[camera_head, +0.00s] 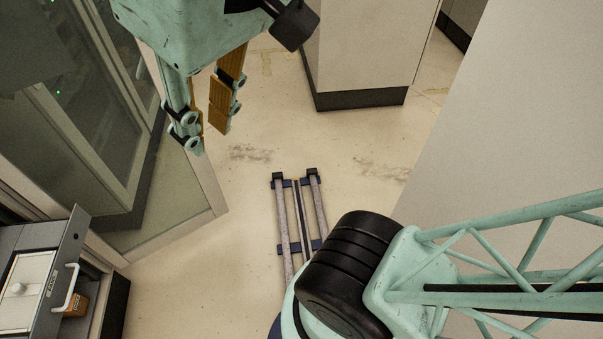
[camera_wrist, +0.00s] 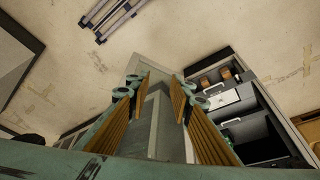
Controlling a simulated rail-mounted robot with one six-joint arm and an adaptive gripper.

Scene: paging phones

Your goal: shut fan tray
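A grey tray with a white handle (camera_head: 72,240) stands pulled out of a cabinet at the lower left of the head view. The cabinet (camera_wrist: 262,88) shows at the right of the wrist view, with a white handle on a front there. My gripper (camera_head: 207,128) is open and empty, fingers pointing down, above and to the right of the tray in the head view. Its two fingers also show in the wrist view (camera_wrist: 160,88), apart with nothing between them.
A glass-fronted cabinet (camera_head: 95,110) stands at the left. A pale cabinet with a dark base (camera_head: 362,50) stands at the back. A brown block (camera_head: 77,303) shows beside the tray handle. Floor rails (camera_head: 284,220) run through the middle. The pale floor (camera_head: 190,270) around them is clear.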

